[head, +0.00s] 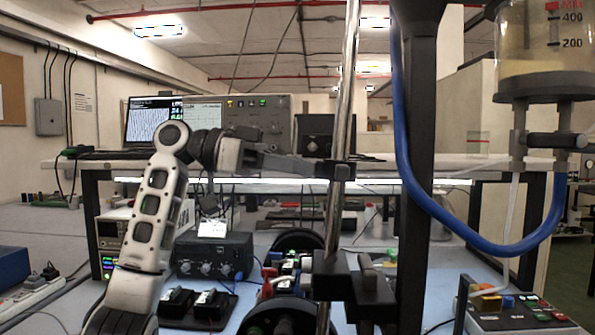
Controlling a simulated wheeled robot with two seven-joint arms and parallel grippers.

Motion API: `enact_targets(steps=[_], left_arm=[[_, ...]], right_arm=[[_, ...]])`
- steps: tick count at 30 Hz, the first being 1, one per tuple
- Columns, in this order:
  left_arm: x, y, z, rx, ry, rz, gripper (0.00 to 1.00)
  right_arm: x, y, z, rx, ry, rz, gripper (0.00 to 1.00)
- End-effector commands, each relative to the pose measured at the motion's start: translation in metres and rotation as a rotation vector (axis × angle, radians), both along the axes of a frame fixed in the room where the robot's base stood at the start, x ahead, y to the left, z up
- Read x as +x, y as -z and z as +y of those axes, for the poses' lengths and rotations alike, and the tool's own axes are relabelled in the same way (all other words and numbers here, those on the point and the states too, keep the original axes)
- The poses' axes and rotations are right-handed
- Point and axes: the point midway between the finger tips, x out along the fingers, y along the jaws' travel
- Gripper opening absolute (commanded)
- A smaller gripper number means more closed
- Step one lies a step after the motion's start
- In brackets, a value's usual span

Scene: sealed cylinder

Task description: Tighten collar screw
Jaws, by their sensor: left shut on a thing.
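A shiny metal rod (348,90) runs up through the middle of the head view, leaning slightly. A small dark collar (342,172) sits around the rod at mid-height. My left gripper (318,168) reaches in from the left and is shut at the collar's left side. The collar screw is mostly hidden between its fingers, so I cannot tell how far in it sits. A larger dark clamp block (350,285) with a knob is lower on the rod. My right gripper does not show.
A thick black post (416,200) stands right of the rod. A control box (213,256) and several small parts crowd the lower bench. A raised shelf (460,164) crosses behind.

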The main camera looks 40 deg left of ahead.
Motion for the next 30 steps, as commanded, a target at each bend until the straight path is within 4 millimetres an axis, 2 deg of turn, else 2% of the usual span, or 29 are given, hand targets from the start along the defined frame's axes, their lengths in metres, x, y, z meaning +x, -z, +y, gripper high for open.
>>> enact_targets(steps=[12,30], left_arm=[[-0.0017,-0.0021,0.0028,0.109,0.013,-0.188,0.02],[-0.0017,-0.0031,0.0030,0.127,0.015,-0.221,0.02]], right_arm=[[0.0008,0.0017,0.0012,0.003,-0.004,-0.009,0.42],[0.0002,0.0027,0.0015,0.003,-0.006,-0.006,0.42]])
